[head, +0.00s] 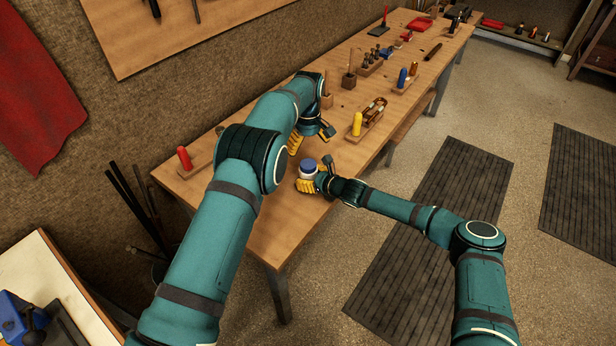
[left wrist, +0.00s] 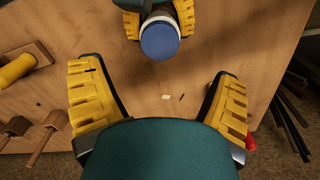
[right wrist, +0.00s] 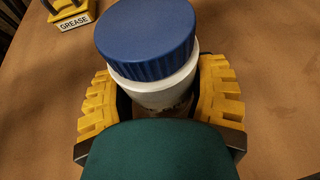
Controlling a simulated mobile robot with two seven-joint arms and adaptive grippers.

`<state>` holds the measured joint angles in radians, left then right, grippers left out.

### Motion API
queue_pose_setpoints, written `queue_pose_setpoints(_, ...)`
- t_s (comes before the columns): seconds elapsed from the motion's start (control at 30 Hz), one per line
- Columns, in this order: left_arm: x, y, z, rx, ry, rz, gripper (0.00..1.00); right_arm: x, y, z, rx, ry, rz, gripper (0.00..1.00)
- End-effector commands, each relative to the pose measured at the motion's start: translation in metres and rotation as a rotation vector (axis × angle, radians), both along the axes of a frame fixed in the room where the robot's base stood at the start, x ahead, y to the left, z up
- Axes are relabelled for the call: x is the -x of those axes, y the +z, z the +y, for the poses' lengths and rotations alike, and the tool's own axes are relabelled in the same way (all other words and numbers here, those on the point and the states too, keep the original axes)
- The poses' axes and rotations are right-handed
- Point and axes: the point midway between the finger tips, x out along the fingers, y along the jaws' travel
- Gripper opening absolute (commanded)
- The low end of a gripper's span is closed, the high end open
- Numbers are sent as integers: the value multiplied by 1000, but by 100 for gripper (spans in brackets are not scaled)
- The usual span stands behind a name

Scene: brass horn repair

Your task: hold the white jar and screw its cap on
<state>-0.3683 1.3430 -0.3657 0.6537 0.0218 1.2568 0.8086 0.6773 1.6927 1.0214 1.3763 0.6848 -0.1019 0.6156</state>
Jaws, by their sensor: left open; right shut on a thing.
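The white jar (right wrist: 160,92) stands between the yellow fingers of my right gripper (head: 314,184), which is shut on it at the bench. The blue cap (right wrist: 146,38) sits on top of the jar; I cannot tell how tightly. The cap also shows in the head view (head: 309,164) and at the top of the left wrist view (left wrist: 160,40). My left gripper (left wrist: 158,100) is open and empty, with its fingers wide apart. It is over the bench, a little beyond the jar in the head view, and apart from the cap.
A GREASE label (right wrist: 75,21) shows near the jar. The bench's near end is clear.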

Motion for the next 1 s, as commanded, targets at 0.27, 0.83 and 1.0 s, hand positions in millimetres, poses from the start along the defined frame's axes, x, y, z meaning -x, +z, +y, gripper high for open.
queue_pose_setpoints(0.27, 1, -25, 0, -2, -1, 3, 89, 0, 1, 0, -1, 0, -1, 0)
queue_pose_setpoints(0.83, 0, -80, 0, 0, -1, 0, 89, 0, 1, 0, -1, 0, -1, 0)
queue_pose_setpoints(1.0, 0, -80, 0, 0, -1, 0, 89, 0, 1, 0, -1, 0, -1, 0)
